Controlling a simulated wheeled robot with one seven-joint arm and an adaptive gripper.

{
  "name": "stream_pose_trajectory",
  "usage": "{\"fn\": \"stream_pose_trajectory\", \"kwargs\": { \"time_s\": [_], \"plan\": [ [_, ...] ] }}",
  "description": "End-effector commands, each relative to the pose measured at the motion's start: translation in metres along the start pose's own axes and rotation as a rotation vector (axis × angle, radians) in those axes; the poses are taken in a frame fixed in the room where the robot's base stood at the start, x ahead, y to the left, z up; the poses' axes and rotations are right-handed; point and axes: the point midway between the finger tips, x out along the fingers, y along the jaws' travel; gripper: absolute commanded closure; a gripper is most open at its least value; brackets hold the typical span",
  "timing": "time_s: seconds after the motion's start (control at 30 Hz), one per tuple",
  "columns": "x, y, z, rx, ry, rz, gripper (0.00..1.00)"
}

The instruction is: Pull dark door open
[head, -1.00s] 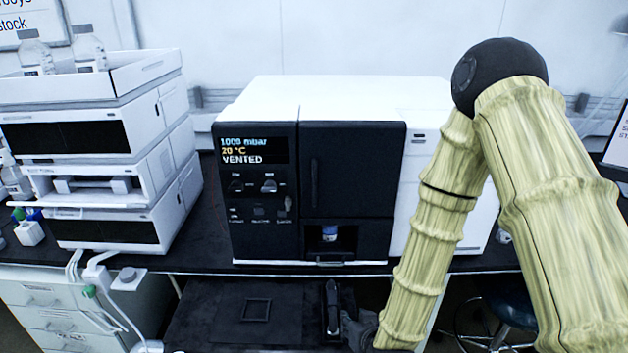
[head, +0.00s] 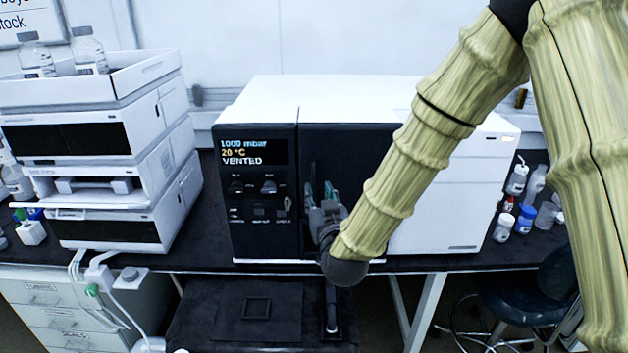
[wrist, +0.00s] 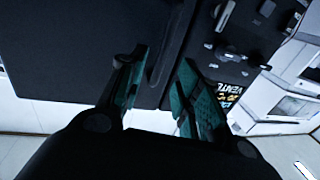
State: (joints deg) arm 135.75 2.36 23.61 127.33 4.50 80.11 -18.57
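The dark door (head: 350,145) is the black right-hand front panel of a white instrument, and it looks closed. It fills the left of the wrist view (wrist: 80,45). Its handle, a slim dark vertical bar (wrist: 167,55), shows between my two teal-padded fingertips in the wrist view. My gripper (head: 322,188) is at the door's left edge, in front of the handle, with its fingers apart. It also shows in the wrist view (wrist: 162,62). I cannot tell whether a finger touches the handle. My forearm hides the door's lower right part.
Left of the door is the control panel (head: 258,190) with knobs and a display reading VENTED. A stack of white units (head: 165,150) stands at left. Small bottles (head: 525,220) stand on the bench at right. A dark low surface (head: 225,320) lies in front, below the bench.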

Motion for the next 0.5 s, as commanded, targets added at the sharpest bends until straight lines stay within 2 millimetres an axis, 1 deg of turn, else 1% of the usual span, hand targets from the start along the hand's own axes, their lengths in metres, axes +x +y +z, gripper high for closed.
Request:
{"fn": "stream_pose_trajectory", "kwargs": {
  "time_s": [0.03, 0.2, 0.33, 0.5],
  "plan": [
    [0.009, 0.000, -0.003, 0.000, 0.001, 0.001, 0.66],
    [0.036, 0.000, -0.003, 0.001, 0.001, 0.000, 0.66],
    [0.051, 0.000, -0.002, 0.001, 0.000, 0.000, 0.66],
    [0.062, 0.000, -0.001, 0.001, -0.001, 0.000, 0.66]
  ]
}}
